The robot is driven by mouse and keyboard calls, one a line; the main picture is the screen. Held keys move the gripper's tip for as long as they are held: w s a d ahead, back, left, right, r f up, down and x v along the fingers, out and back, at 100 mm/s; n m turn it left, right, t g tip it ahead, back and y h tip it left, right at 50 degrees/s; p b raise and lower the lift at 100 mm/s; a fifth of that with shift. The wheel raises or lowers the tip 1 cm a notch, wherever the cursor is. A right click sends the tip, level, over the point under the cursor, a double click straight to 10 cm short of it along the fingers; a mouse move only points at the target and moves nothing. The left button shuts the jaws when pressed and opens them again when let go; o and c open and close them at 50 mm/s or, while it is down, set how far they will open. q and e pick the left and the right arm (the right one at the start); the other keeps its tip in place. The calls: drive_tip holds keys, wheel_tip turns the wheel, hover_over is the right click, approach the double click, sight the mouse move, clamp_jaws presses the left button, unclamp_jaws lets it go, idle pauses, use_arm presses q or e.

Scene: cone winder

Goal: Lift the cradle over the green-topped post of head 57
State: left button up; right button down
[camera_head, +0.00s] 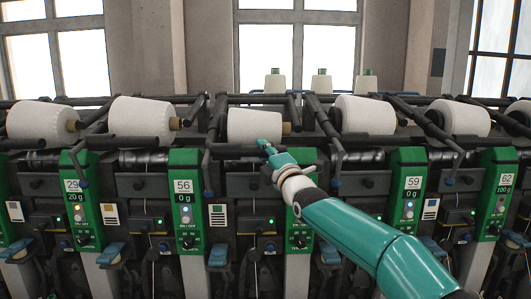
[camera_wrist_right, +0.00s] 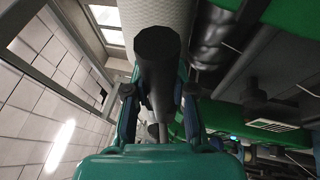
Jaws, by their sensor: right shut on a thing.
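My right gripper (camera_head: 266,146) is in front of the middle white yarn cone (camera_head: 254,125). In the right wrist view its two fingers (camera_wrist_right: 157,100) are closed on either side of a black cylindrical bar (camera_wrist_right: 158,58), which I take as the cradle's handle. The cradle's dark bar (camera_head: 232,151) also shows in the head view, just below the cone. Green-topped white pieces stand behind the machine, one (camera_head: 275,82) behind this cone; I cannot tell which belongs to head 57. My arm hides most of the panel right of 56, so its number is unreadable. My left gripper is not in view.
Neighbouring cones (camera_head: 140,117) and (camera_head: 365,115) sit on both sides with dark cradle arms close by. Blue levers (camera_head: 218,255) stick out below. Windows and wall are behind.

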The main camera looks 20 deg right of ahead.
wheel_tip(320, 180, up, 11)
drive_tip(key=s+p, duration=0.1)
drive_tip(key=p, duration=0.3)
drive_tip(key=shift+s+a+p, duration=0.3)
drive_tip(key=shift+s+p, duration=0.1)
drive_tip(key=c, duration=0.9)
unclamp_jaws()
drive_tip(key=shift+f, duration=0.1)
drive_tip(key=shift+c, duration=0.2)
drive_tip(key=shift+s, duration=0.15)
drive_tip(key=v, duration=1.1)
drive_tip(key=shift+s+f, duration=0.25)
drive_tip(key=shift+f, duration=0.05)
drive_tip(key=shift+d+r, duration=0.1)
